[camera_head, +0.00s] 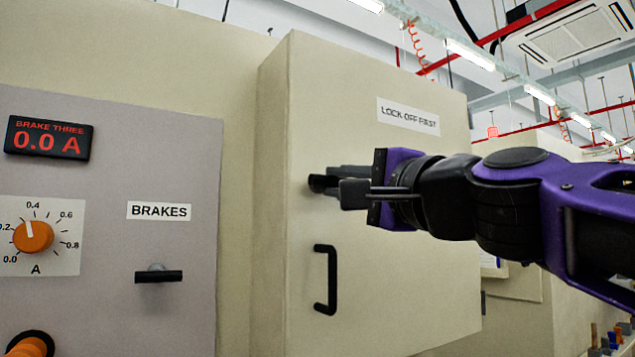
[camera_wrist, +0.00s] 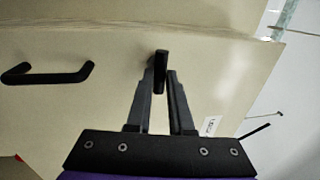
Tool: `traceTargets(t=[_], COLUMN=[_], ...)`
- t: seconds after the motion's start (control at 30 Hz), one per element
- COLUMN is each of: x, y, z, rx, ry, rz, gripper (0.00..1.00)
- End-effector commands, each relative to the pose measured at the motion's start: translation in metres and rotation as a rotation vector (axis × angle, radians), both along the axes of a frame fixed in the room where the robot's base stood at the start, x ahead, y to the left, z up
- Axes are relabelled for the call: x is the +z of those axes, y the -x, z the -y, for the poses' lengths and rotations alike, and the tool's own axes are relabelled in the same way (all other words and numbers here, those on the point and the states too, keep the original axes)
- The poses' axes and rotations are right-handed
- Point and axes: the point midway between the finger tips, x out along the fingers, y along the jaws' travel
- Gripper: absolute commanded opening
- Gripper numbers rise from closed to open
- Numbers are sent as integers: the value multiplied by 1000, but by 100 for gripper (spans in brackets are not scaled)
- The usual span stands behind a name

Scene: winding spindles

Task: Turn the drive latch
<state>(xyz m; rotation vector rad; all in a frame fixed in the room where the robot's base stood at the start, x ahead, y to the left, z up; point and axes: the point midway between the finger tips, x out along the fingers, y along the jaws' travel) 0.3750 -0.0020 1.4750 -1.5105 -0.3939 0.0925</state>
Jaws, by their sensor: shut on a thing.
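A small black latch (camera_head: 318,183) is on the door of the beige cabinet (camera_head: 385,280), above the black pull handle (camera_head: 326,280). My gripper (camera_head: 345,184) reaches in from the right and is shut on the latch. In the wrist view the latch (camera_wrist: 161,64) is a short dark bar between my two fingertips (camera_wrist: 161,80), upright in that picture, crosswise to the pull handle (camera_wrist: 48,73). In the head view my fingers hide much of the latch. The door looks shut.
A label reading "LOCK OFF FIRST" (camera_head: 408,116) is above my gripper. At left, a grey panel (camera_head: 185,260) carries a red display (camera_head: 48,138), an orange dial (camera_head: 33,236) and a black T-handle (camera_head: 158,276) under a BRAKES label (camera_head: 158,211).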

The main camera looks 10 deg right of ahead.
Motion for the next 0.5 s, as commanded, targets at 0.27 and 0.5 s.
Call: traceTargets(t=[0.27,0.5], x=[0,0], y=[0,0], z=[0,0], rx=[0,0], ry=[-6,-5], rz=[-3,-3], gripper=[0,41])
